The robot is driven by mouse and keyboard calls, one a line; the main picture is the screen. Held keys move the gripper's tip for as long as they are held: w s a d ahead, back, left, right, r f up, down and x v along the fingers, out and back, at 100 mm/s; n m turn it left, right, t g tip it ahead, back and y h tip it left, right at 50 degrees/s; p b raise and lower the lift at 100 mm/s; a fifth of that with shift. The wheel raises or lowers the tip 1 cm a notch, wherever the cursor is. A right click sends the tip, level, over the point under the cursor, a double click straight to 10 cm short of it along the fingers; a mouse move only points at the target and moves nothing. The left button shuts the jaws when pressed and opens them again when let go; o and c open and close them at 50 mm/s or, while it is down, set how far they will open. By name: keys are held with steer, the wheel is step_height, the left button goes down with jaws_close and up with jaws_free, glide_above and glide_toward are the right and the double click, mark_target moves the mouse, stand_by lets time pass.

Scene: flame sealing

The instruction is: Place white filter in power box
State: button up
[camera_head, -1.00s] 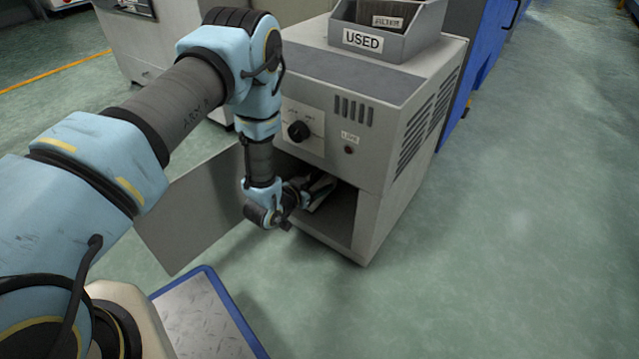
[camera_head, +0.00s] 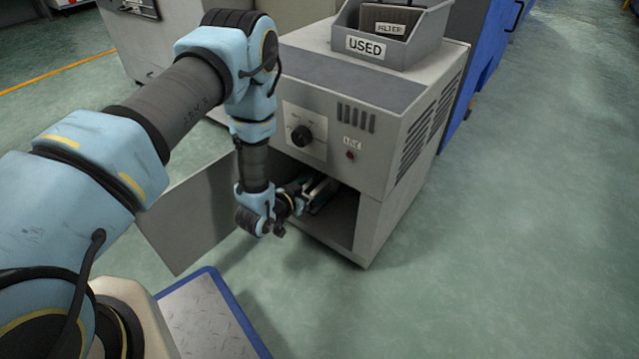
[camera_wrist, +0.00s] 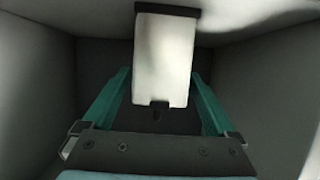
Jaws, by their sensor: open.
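The power box (camera_head: 380,222) is the grey cabinet with a knob and a red light on its front. Its lower compartment is open, with the door (camera_head: 190,215) swung out to the left. The white filter (camera_wrist: 165,58) shows in the wrist view as a pale upright panel with a dark bar at its top and a dark clip at its bottom. It is inside the compartment. My gripper (camera_wrist: 161,78) is open inside the compartment, its teal fingers apart on both sides of the filter's lower part. In the head view my gripper (camera_head: 318,192) is partly hidden by the compartment's edge.
A grey bin (camera_head: 395,45) labelled USED stands on the box, with a dark filter (camera_head: 385,22) in it. Compartment walls (camera_wrist: 262,85) enclose my gripper at both sides. A blue cabinet (camera_head: 480,60) stands behind. The floor to the right is clear.

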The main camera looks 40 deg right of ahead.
steer(key=p+v, duration=0.3)
steer(key=v, duration=0.5)
steer(key=shift+a+r, duration=0.2)
steer(key=shift+a, duration=0.05)
steer(key=shift+s, duration=0.1)
